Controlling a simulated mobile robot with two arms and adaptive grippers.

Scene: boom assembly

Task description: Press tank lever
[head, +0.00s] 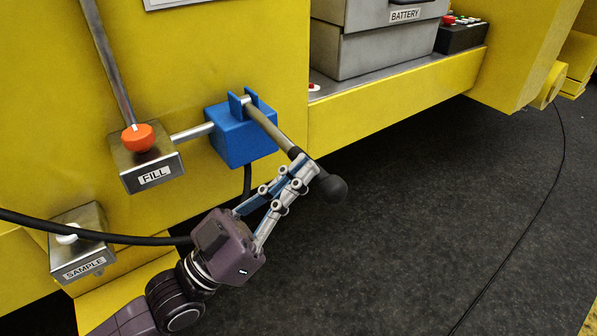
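The tank lever (270,128) is a metal rod with a dark sleeve and a black ball knob (333,188). It comes out of a slotted blue block (242,141) and slopes down to the right. My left gripper (308,168) reaches up from the lower left. Its fingers come together at the tips and cross in front of the lever just short of the knob. The tips seem to touch the lever, but I see no clear grip around it. My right gripper is not in view.
The yellow machine wall carries a FILL box (153,165) with an orange knob (138,138) and a SAMPLE box (80,247). A black hose (95,233) runs behind my gripper. A battery box (378,45) sits on a ledge. Dark floor at right is free except for a thin cable.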

